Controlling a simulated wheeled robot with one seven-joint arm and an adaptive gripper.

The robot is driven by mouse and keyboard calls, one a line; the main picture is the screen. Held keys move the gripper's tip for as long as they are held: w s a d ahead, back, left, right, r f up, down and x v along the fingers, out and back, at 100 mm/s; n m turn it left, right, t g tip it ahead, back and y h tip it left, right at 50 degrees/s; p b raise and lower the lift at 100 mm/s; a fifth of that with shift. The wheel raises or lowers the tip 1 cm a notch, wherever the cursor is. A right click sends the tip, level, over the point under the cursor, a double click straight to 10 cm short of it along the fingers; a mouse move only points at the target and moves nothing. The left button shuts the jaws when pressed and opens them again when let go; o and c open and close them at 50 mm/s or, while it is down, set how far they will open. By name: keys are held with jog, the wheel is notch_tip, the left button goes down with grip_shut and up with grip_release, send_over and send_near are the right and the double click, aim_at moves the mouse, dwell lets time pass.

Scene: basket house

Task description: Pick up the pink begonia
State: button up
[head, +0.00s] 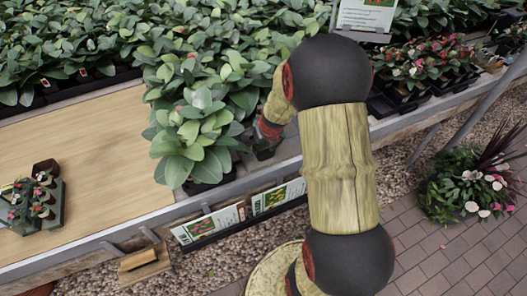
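Small plants with pink and red flowers (425,62) stand in black trays at the back right of the bench. A few small potted plants with red or pink flowers (38,196) sit in a dark tray at the left. I cannot tell which plant is the pink begonia. My arm crosses the middle of the head view, and its end reaches down beside the large green leafy plants. My gripper (263,138) is small, dark and partly hidden there. Its fingers cannot be made out, nor whether it holds anything.
Dense leafy plants (205,135) crowd the bench to the left of my gripper. A bare wooden bench top (90,145) lies at the left. Sign cards (278,197) line the front edge. A mixed planting with pink and white flowers (475,185) stands on the brick floor at right.

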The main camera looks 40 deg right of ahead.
jog(key=shift+w, duration=0.1)
jog(key=shift+c, duration=1.3)
jog(key=c, duration=1.3)
